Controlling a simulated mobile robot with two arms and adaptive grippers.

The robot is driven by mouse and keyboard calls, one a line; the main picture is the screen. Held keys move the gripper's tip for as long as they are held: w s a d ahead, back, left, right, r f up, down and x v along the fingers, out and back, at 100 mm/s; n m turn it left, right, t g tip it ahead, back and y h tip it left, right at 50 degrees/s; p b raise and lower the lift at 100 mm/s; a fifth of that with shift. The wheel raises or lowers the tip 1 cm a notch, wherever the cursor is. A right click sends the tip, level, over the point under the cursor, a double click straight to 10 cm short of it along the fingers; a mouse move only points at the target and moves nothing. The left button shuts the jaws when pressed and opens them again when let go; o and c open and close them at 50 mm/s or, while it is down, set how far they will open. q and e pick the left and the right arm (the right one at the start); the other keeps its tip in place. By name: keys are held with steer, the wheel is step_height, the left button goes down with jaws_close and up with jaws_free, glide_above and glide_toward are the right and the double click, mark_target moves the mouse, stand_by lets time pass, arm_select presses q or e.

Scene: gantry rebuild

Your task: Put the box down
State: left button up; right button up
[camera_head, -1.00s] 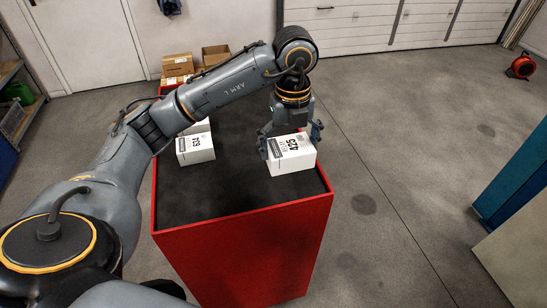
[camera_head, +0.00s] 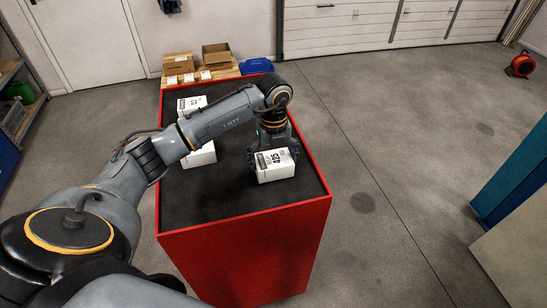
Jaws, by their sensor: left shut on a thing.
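A white box marked 425 (camera_head: 276,168) is at the right side of the black top (camera_head: 222,204) of a red cabinet. My left gripper (camera_head: 271,157) is shut on this box from behind and above; its far finger is mostly hidden. The box looks level and at or very close to the black top; I cannot tell whether it touches. My right gripper is not in view.
Two other white boxes stand on the same top: one (camera_head: 201,156) partly behind my left arm, one (camera_head: 191,104) further back. Cardboard boxes (camera_head: 217,55) and a blue bin (camera_head: 256,66) lie beyond. The front of the top is clear.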

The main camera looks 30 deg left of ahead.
mark_target(274, 158)
arm_select(q)
steer(key=shift+f, duration=0.1)
steer(key=o, duration=1)
steer(key=shift+r, duration=0.4)
step_height(274, 158, up, 10)
steer(key=shift+b, duration=1.2)
steer(key=shift+r, duration=0.75)
